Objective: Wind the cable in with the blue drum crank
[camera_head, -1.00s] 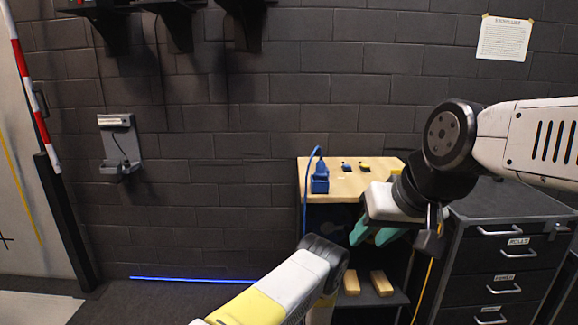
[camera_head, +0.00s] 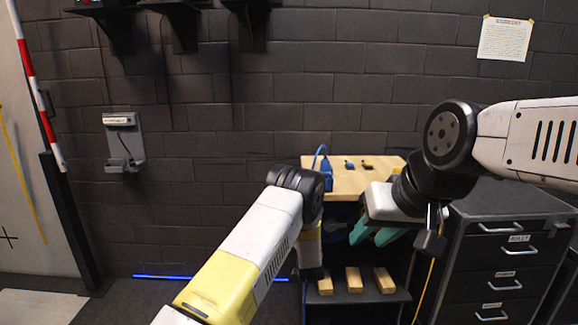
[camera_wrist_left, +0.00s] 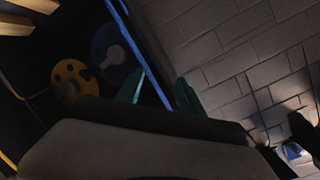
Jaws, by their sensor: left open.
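The blue drum (camera_wrist_left: 110,46) shows in the left wrist view inside a dark space, with a grey crank part on its face. A yellow drum (camera_wrist_left: 72,80) sits beside it. A blue cable (camera_wrist_left: 146,55) runs past the drums. My left gripper (camera_wrist_left: 160,92) is open, its teal fingers apart, with the cable passing between them in the picture; I cannot tell whether they touch it.
Several wooden blocks (camera_head: 353,280) lie on the lower shelf. A dark drawer cabinet (camera_head: 510,262) stands right. A grey wall holder (camera_head: 124,145) hangs left.

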